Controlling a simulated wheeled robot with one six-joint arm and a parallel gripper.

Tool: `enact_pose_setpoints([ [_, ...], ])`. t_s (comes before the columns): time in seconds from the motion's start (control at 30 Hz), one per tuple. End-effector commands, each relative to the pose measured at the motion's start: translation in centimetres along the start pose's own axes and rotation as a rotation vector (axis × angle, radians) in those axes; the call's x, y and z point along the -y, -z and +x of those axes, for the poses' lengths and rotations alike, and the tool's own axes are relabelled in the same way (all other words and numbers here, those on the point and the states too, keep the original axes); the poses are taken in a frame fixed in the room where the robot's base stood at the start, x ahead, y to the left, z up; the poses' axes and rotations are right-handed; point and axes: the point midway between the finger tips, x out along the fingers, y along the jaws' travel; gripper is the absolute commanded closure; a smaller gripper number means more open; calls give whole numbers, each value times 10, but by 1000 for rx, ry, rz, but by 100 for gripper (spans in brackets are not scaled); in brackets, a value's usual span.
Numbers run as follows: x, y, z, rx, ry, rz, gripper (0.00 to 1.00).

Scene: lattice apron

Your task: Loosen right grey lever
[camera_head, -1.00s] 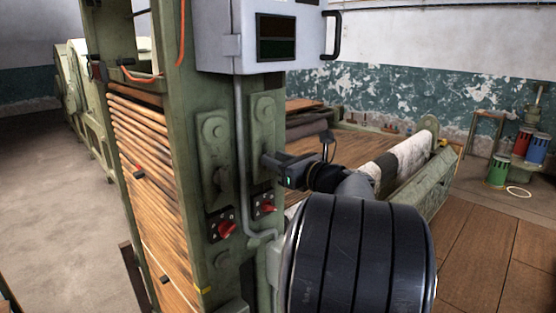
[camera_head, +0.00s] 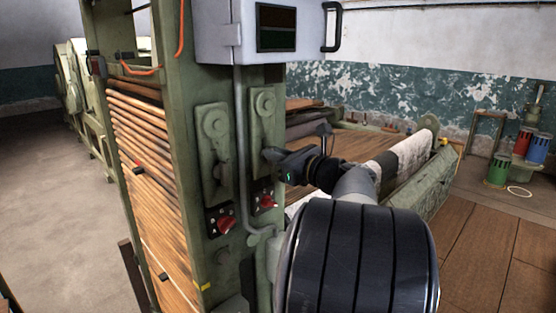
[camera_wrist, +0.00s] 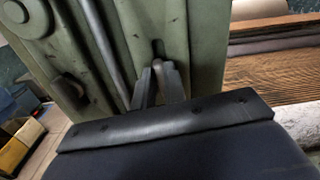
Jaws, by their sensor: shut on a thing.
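The right green lever plate (camera_head: 263,103) is on the machine's post, to the right of a grey pipe. My gripper (camera_head: 270,155) is at the lower part of this plate, coming in from the right. The right grey lever is mostly hidden behind the fingers in the head view. In the wrist view, a small part of the grey lever (camera_wrist: 158,47) shows in the plate's slot just beyond my gripper (camera_wrist: 160,78). The two fingers are close together around its end. The left plate (camera_head: 213,125) has a similar lever (camera_head: 218,172), with nothing touching it.
Red rotary switches (camera_head: 226,223) sit below the plates, one close under my gripper. A grey cabinet (camera_head: 262,35) overhangs above. The grey pipe (camera_head: 240,130) runs between the plates. A roller bed (camera_head: 405,160) lies to the right.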

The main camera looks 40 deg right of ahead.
Motion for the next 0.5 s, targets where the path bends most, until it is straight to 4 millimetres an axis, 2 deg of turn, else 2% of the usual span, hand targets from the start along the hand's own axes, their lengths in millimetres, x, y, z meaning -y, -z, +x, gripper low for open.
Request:
enact_pose_setpoints([
  [0.5,-7,8,0,3,1,-467,100],
])
